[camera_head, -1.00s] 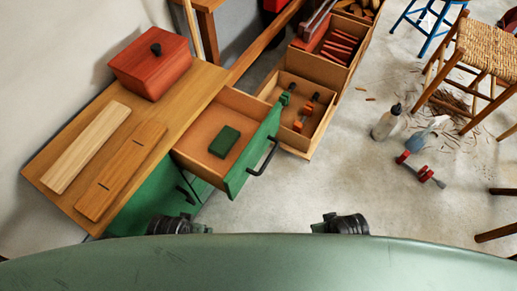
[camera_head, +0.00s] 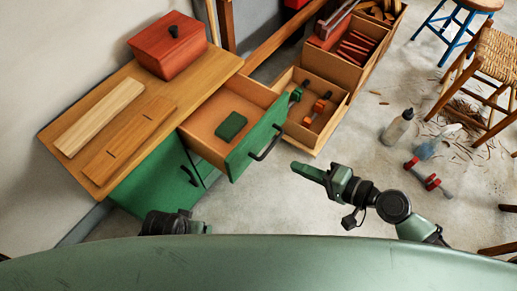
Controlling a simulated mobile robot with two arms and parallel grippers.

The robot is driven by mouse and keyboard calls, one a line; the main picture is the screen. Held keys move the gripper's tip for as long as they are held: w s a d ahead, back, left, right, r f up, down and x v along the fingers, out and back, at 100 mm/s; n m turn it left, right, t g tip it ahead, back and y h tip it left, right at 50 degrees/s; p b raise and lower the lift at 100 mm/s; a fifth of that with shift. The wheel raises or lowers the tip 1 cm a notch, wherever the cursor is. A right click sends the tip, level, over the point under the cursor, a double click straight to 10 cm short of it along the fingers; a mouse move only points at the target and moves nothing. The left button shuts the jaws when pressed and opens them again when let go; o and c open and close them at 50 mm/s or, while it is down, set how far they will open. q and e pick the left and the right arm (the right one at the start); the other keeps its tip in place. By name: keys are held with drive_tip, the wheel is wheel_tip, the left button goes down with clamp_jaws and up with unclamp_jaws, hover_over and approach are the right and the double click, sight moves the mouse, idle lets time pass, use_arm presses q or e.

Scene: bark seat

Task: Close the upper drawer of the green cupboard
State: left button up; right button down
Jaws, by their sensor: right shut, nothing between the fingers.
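The green cupboard (camera_head: 150,184) stands at the left with a wooden top. Its upper drawer (camera_head: 247,147) is pulled out, with a green front and a dark bar handle (camera_head: 268,143). A small dark green block (camera_head: 231,126) lies inside the drawer. My right gripper (camera_head: 304,171) is shut and empty, to the right of the drawer front and apart from it, its fingers pointing left toward the handle side. A dark part of my left arm shows at the bottom left, but its gripper's fingers are out of sight.
A red box (camera_head: 168,50) and two wooden boards (camera_head: 98,116) lie on the cupboard top. An open wooden crate with clamps (camera_head: 305,120) stands close behind the drawer. A bottle (camera_head: 397,127) and a red-ended tool (camera_head: 428,178) lie right on the floor. Floor before the drawer is clear.

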drive_tip(key=r+m, duration=0.1)
drive_tip(key=r, duration=0.1)
drive_tip(key=p, duration=0.2)
approach(250, 140)
drive_tip(key=x, duration=0.5)
drive_tip(key=shift+w+a+f, duration=0.1)
drive_tip(key=shift+a+f, duration=0.15)
use_arm(q)
wheel_tip(250, 140, down, 7)
drive_tip(key=s, duration=0.2)
drive_tip(key=shift+a, duration=0.15)
use_arm(e)
drive_tip(key=shift+w+a, duration=0.3)
drive_tip(key=shift+a, duration=0.15)
